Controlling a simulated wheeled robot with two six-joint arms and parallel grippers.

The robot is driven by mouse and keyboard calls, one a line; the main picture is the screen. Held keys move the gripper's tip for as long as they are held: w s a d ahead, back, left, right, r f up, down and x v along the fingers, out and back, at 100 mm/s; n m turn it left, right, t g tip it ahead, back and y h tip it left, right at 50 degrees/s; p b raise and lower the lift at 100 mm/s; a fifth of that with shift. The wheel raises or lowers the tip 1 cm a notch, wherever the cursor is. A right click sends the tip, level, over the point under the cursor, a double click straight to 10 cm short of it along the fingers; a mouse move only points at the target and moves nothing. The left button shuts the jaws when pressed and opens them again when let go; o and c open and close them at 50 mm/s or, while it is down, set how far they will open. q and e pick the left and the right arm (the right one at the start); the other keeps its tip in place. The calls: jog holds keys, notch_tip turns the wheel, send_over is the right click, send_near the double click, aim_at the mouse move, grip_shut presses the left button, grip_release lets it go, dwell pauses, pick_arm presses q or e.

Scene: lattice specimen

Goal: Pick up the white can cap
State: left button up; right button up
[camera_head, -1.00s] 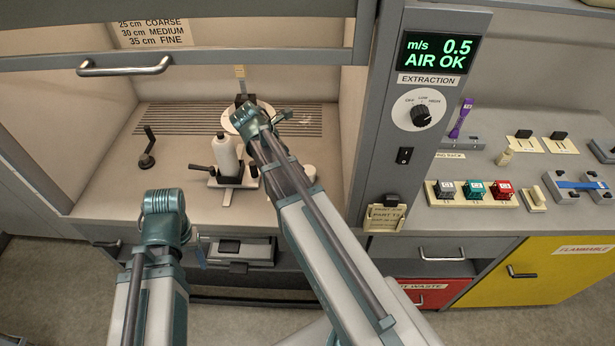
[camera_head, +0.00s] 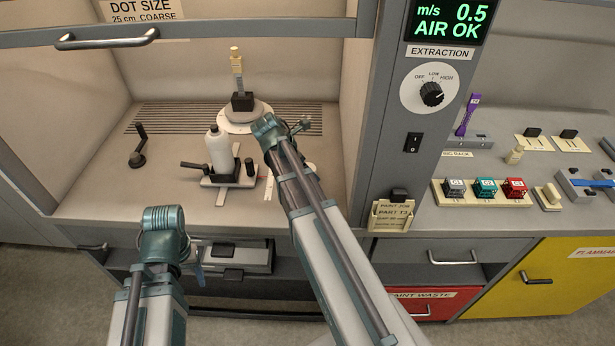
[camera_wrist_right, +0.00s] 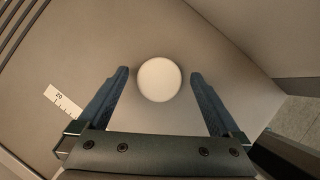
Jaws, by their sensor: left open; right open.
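The white can cap (camera_wrist_right: 160,80) shows in the right wrist view as a round white disc on the pale cabinet floor. My right gripper (camera_wrist_right: 159,74) is open, with one blue finger on either side of the cap. No contact with the cap shows, and the height between them is hard to judge. In the head view the cap (camera_head: 309,167) is a small pale patch beside my right arm, partly hidden by it. My left gripper (camera_head: 197,257) is low in front of the cabinet, mostly hidden by its own arm, open and holding nothing visible.
A white bottle (camera_head: 220,153) stands on a dark-armed stand left of my right arm. Behind it is a round white turntable (camera_head: 262,113) with a black block. A dark crank (camera_head: 138,150) stands at left. The raised sash (camera_head: 200,30) crosses above.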

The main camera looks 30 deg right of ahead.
jog(key=shift+d+f, duration=0.35)
jog(key=shift+f, duration=0.3)
pick_arm(q)
jog(key=shift+f, duration=0.55)
pick_arm(e)
jog(key=shift+r, duration=0.1)
jog(key=c, duration=1.2)
pick_arm(q)
jog(key=shift+r, duration=0.15)
pick_arm(e)
jog(key=shift+r, duration=0.15)
jog(key=shift+c, duration=0.2)
